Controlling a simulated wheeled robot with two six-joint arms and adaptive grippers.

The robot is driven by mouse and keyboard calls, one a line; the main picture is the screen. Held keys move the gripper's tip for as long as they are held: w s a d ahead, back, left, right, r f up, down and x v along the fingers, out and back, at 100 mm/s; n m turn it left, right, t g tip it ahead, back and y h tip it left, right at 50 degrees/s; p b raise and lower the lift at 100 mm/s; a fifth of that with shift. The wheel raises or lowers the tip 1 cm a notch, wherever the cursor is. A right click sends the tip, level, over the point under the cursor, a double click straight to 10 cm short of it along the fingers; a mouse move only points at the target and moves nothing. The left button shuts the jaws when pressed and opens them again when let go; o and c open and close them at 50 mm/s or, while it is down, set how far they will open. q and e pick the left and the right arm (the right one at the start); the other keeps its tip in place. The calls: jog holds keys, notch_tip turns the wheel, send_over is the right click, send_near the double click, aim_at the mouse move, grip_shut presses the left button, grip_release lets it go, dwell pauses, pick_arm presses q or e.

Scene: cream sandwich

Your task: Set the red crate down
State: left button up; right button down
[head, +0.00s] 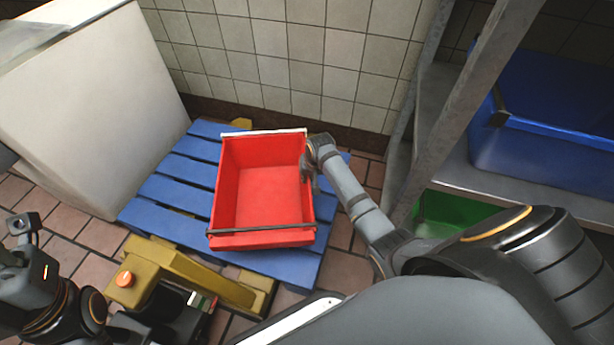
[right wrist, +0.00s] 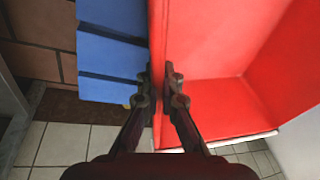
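The red crate (head: 268,190) is empty and upright, over the blue pallet (head: 176,194) in the head view. I cannot tell whether its bottom touches the slats. My right gripper (head: 309,165) is at the crate's right wall. In the right wrist view, the fingers of my right gripper (right wrist: 159,85) are on both sides of the wall of the red crate (right wrist: 225,60), closed on it. The blue pallet (right wrist: 110,50) shows beside and below that wall. My left gripper (head: 22,238) is at the lower left, away from the crate; its fingers are unclear.
A yellow pallet jack (head: 200,275) stands in front of the pallet. A large white box (head: 95,110) is on the left. A metal shelf (head: 470,110) on the right holds a blue crate (head: 550,145), with a green crate (head: 445,212) below. A tiled wall is behind.

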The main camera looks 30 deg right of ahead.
jog(key=shift+w+r, duration=0.1)
dwell(0.3)
jog(key=c, duration=1.5)
grip_release()
jog(key=shift+f, duration=0.2)
jog(key=shift+r, duration=0.1)
